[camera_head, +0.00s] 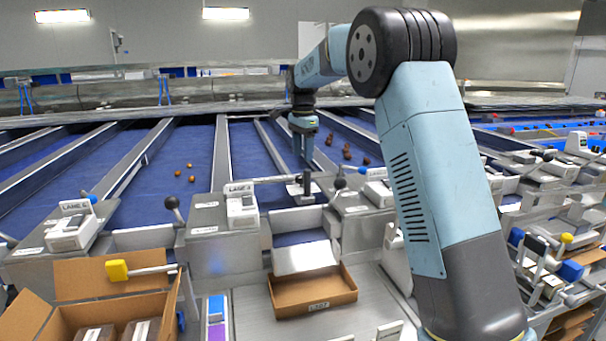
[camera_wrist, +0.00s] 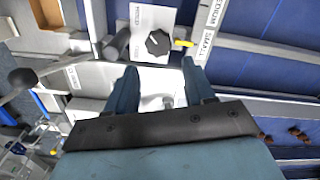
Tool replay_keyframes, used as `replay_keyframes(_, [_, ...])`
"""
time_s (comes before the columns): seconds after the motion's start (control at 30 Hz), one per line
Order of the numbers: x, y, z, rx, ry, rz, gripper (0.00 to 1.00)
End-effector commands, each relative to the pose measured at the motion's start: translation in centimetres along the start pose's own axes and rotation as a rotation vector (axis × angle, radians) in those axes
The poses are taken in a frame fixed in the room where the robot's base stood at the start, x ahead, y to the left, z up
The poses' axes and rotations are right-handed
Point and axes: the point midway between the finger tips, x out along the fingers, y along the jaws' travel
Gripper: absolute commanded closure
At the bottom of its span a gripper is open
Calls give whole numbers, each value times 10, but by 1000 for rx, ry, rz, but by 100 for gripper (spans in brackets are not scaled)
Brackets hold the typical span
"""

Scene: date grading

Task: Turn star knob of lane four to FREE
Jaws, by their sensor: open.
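In the wrist view a black star knob (camera_wrist: 158,42) sits on a white plate (camera_wrist: 150,18) with small printed words at its edges, too small to read surely. A yellow tab (camera_wrist: 183,43) shows just right of the knob. My gripper (camera_wrist: 161,72) is open and empty, its two fingers apart and pointing toward the plate, with the knob beyond the fingertips and not between them. The knob's pointing direction is unclear.
A ball-ended lever (camera_head: 173,204) stands left of the LANE 4 box. Another dark ball (camera_head: 340,183) stands right of it. An open cardboard tray (camera_head: 313,292) lies below. Dates (camera_head: 346,150) lie on the blue belt behind.

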Motion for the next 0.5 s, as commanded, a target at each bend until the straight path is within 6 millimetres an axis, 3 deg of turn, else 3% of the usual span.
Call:
replay_keyframes(0.3, [54, 0, 4, -5, -1, 2, 47])
replay_keyframes(0.5, [73, -1, 4, -5, 0, 1, 47])
